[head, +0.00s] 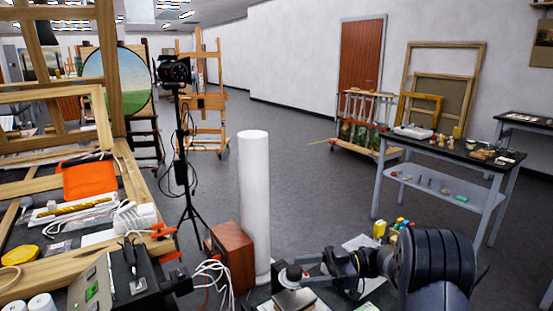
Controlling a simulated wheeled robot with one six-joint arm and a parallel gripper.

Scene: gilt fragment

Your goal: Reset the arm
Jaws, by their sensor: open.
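My arm shows at the lower right of the head view, with a thick dark ribbed joint and thinner dark links reaching left. My gripper (293,285) is at the left end of the arm, low in the picture. It is open, and I see nothing held in it.
A white cylinder (254,205) and a reddish wooden box (231,256) stand just left of my gripper. A cluttered bench (66,270) fills the left. Small colored items (380,229) lie behind the arm. A dark-topped table (465,152) stands right. The central floor is clear.

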